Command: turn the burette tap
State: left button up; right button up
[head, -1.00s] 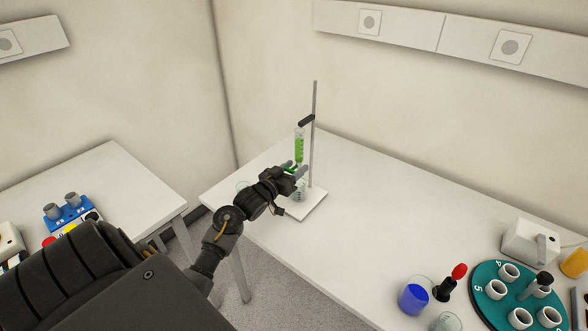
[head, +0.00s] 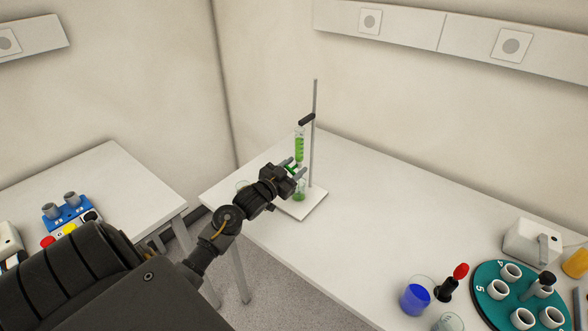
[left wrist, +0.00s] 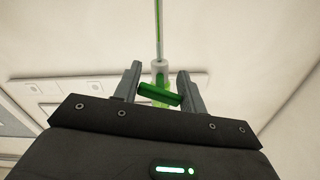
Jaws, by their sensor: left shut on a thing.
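The burette (head: 299,150) holds green liquid and hangs upright from a clamp on a stand (head: 314,130) with a white base (head: 312,206). Its green tap (left wrist: 158,95) shows in the left wrist view as a slightly tilted bar between the fingers. My left gripper (head: 295,168) is shut on the tap; its fingertips (left wrist: 158,84) lie on either side of it. A small glass flask (head: 299,189) with green in it stands on the base under the burette, partly hidden by the gripper. My right gripper is not in view.
A teal round rack (head: 487,298) with several white cups, a beaker of blue liquid (head: 414,299) and a red-topped black item (head: 459,272) stand at the right. A blue rack (head: 68,215) is on the left table. The bench middle is clear.

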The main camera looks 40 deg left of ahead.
pick_arm(q)
jog(key=o, duration=1)
jog(key=shift+c, duration=0.2)
jog(key=s+b, duration=0.3)
jog(key=s, duration=0.7)
jog(key=shift+s, duration=0.35)
jog(key=shift+d, duration=0.1)
